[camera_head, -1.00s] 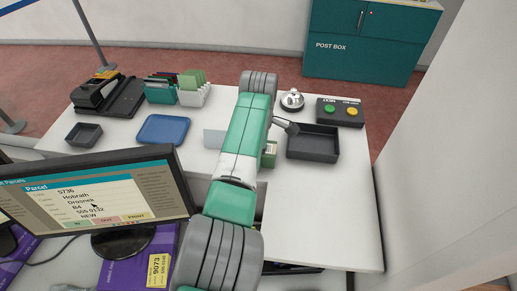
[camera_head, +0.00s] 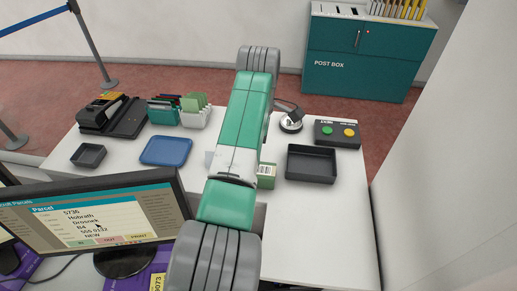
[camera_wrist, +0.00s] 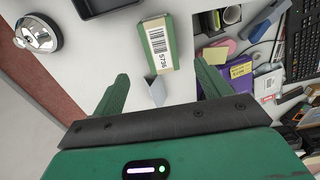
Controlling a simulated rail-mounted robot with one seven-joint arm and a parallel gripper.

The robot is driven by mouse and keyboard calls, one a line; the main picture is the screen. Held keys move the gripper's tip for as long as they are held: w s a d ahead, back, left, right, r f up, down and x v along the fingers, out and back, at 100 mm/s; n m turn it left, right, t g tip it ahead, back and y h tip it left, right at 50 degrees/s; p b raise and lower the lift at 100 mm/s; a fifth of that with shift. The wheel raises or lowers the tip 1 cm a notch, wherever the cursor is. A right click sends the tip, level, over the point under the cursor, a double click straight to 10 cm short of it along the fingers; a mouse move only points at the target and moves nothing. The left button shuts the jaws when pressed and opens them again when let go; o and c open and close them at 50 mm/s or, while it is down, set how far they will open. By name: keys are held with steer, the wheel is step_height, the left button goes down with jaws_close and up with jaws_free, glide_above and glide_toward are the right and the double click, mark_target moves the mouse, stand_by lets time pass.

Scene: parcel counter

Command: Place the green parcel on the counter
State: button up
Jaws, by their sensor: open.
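The green parcel (camera_head: 266,182) sits on the white counter (camera_head: 318,220), just right of my arm in the head view and partly hidden by it. In the wrist view, the green parcel (camera_wrist: 173,62) shows a white barcode label reading 5736. My gripper (camera_wrist: 162,86) is open, with its two green fingers apart and nothing held between them. The parcel lies beyond the fingertips, roughly in line with the gap. I cannot tell the exact distance. In the head view my arm hides the fingers. The monitor (camera_head: 95,215) displays parcel 5736, marked NEW.
A black tray (camera_head: 311,176) is right of the parcel. A bell (camera_head: 289,126) and a button box (camera_head: 338,134) stand behind it. A blue tray (camera_head: 166,151) is at left. A small grey plate (camera_wrist: 156,91) stands near the fingers. The counter's front right is clear.

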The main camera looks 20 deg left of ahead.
steer(key=w+d+r+m+t, duration=0.3)
steer(key=w+d+m+t, duration=0.2)
steer(key=w+d, duration=0.1)
steer(key=s+d+r+m+t, duration=0.2)
steer(key=d+r+m+t, duration=0.65)
steer(key=r, duration=0.55)
steer(key=s+d+r+m+t, duration=0.2)
steer(key=s+r+t, duration=0.3)
steer(key=s+r, duration=0.4)
steer(key=s+d+r+m+t, duration=0.2)
steer(key=s+r+m+t, duration=0.3)
steer(key=s, duration=1.2)
step_height(320, 180, up, 5)
steer(key=shift+s+d+f+t, duration=0.1)
steer(key=shift+s+d+t, duration=0.15)
steer(key=shift+t, duration=0.5)
